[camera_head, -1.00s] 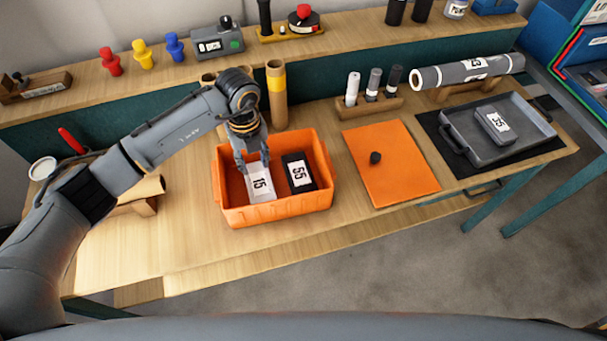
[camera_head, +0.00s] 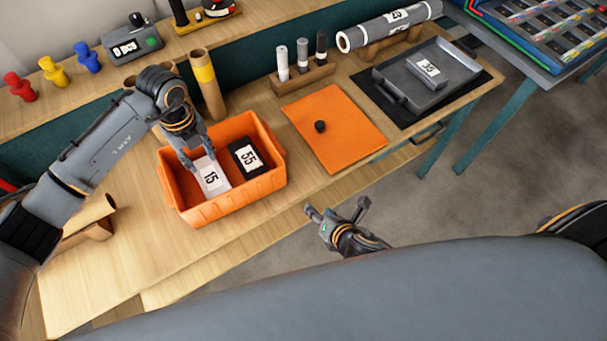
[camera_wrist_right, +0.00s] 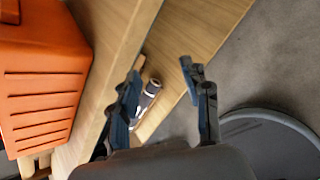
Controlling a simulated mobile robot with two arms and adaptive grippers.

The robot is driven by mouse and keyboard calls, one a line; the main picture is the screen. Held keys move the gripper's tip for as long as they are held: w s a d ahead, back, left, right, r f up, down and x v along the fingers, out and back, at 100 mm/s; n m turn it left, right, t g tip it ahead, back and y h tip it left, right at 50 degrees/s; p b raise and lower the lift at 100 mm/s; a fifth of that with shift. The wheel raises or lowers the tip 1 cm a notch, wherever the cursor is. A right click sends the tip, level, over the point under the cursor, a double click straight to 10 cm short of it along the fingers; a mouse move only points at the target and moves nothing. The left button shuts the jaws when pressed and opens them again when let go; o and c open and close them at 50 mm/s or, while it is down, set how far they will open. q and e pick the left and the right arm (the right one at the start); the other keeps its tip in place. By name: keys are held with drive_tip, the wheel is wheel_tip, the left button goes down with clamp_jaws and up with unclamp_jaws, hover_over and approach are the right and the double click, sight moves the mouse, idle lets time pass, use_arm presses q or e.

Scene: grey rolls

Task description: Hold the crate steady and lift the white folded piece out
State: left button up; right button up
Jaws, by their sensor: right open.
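The orange crate (camera_head: 232,202) stands near the front edge of the bench; its side also fills the left of the right wrist view (camera_wrist_right: 40,95). The white folded piece (camera_head: 213,178), marked 15, lies inside it beside a black piece (camera_head: 246,156) marked 55. My left gripper (camera_head: 196,155) reaches down into the crate at the far end of the white piece, its fingers apart around that end; whether they grip it is unclear. My right gripper (camera_head: 337,208) is open and empty, off the front edge, right of the crate; its spread fingers show in the wrist view (camera_wrist_right: 160,72).
An orange mat (camera_head: 345,145) with a small dark knob (camera_head: 320,126) lies right of the crate. A grey tray (camera_head: 405,95) is further right. A cardboard tube (camera_head: 207,90) stands behind the crate. The bench front (camera_head: 120,265) left of the crate is bare.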

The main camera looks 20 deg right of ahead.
sight(276, 145)
drive_tip(key=w+a+r+n+t+y, duration=0.15)
drive_tip(key=r+n, duration=0.25)
drive_tip(key=r, duration=0.5)
drive_tip(key=w+a+r+n+t, duration=0.1)
drive_tip(key=a+r+n+t, duration=0.2)
drive_tip(key=r, duration=0.5)
drive_tip(key=shift+n+g, duration=0.45)
drive_tip(key=shift+n, duration=0.25)
drive_tip(key=x, duration=1.3)
drive_tip(key=shift+w+d, duration=0.25)
drive_tip(key=shift+w, duration=0.15)
clamp_jaws()
